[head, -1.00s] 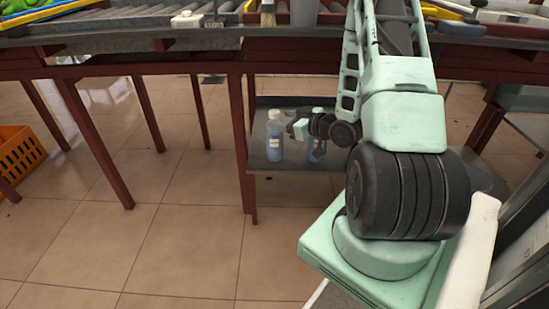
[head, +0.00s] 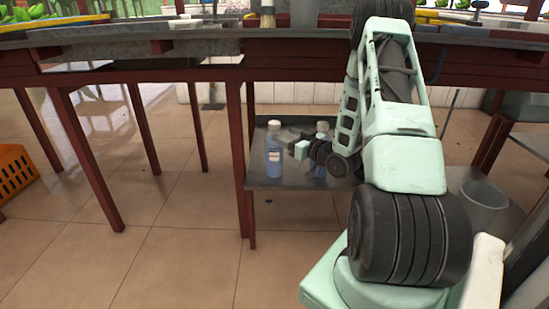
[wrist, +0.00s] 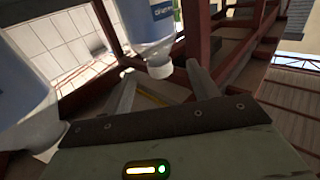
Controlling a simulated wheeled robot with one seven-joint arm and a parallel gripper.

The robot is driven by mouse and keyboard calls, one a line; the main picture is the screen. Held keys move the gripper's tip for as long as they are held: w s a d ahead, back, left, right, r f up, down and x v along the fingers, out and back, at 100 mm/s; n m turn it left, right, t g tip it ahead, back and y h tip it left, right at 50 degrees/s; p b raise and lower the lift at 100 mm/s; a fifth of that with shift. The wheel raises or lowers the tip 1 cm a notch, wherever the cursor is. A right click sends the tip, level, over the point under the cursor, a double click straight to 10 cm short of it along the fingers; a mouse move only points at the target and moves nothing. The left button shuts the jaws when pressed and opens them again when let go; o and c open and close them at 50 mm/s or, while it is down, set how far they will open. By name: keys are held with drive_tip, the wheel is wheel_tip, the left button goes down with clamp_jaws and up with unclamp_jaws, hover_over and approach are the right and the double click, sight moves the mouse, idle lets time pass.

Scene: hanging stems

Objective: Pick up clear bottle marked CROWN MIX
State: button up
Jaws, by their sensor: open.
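A clear bottle with blue liquid, a white cap and a white label (head: 274,150) stands upright on a low grey shelf (head: 262,184). A second, similar bottle (head: 322,128) stands to its right, partly hidden behind my arm. My gripper (head: 289,144) is beside the first bottle, on its right, with its fingers toward it. In the wrist view my gripper (wrist: 160,84) is open, and a labelled bottle (wrist: 152,36) shows with its white cap between and beyond the fingertips. Its label print is too small to read surely. Another bottle (wrist: 28,95) is close at the left.
Dark red table legs (head: 233,150) stand just left of the shelf, and the grey worktop (head: 130,45) runs above it. A grey bin (head: 483,205) is at the right. An orange crate (head: 15,172) sits far left. The tiled floor in front is clear.

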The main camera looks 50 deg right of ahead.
sight(278, 131)
drive_tip(key=w+b, duration=0.1)
drive_tip(key=w, duration=0.2)
drive_tip(key=w+b, duration=0.1)
drive_tip(key=w, duration=0.1)
drive_tip(key=shift+w+d+b, duration=0.3)
drive_tip(key=shift+d, duration=0.05)
drive_tip(key=shift+w, duration=0.55)
clamp_jaws()
drive_tip(key=shift+r, duration=0.15)
